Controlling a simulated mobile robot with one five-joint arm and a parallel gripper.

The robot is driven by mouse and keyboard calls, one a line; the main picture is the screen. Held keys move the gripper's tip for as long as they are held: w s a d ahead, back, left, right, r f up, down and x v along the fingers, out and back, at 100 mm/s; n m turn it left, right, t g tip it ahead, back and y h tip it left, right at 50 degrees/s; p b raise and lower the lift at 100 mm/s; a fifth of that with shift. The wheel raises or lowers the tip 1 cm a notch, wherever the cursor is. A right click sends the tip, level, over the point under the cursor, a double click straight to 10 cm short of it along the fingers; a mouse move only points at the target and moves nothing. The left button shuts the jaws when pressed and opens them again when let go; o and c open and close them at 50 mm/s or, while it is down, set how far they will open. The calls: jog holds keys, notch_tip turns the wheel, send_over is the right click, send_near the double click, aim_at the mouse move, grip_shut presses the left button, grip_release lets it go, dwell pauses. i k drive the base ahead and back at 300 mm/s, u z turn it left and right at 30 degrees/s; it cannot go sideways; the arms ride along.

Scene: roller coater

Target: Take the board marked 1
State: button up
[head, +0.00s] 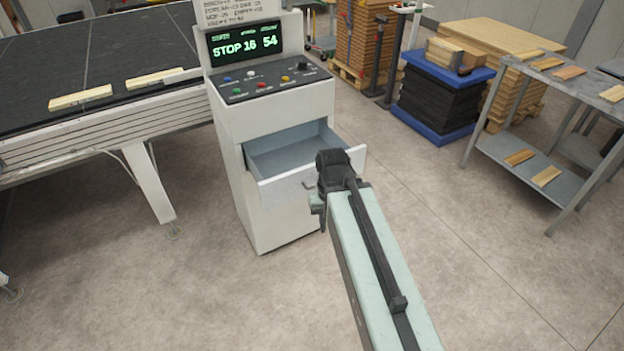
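Two pale boards lie on the dark bed of the machine at the left: one nearer board (80,97) and one farther board (155,78). Several more small boards lie on the metal rack at the right, some on its top (569,72) and two on its lower shelf, a darker one (519,157) and a paler one (546,176). I cannot read a number on any board. My gripper (318,205) is at the end of my arm, in front of the open drawer. Its fingers are mostly hidden, and I see no board at it.
A white control cabinet (245,190) stands in the middle with its drawer (290,155) pulled out and seemingly empty. Its screen (244,46) reads "STOP 16 54". A blue-topped black stack (437,105) and wood pallets stand behind. The floor between cabinet and metal rack (520,185) is clear.

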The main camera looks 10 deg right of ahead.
aim_at(156, 78)
jog(key=z, duration=0.85)
jog(key=i, duration=5.45)
jog(key=u, duration=0.6)
jog(key=i, duration=2)
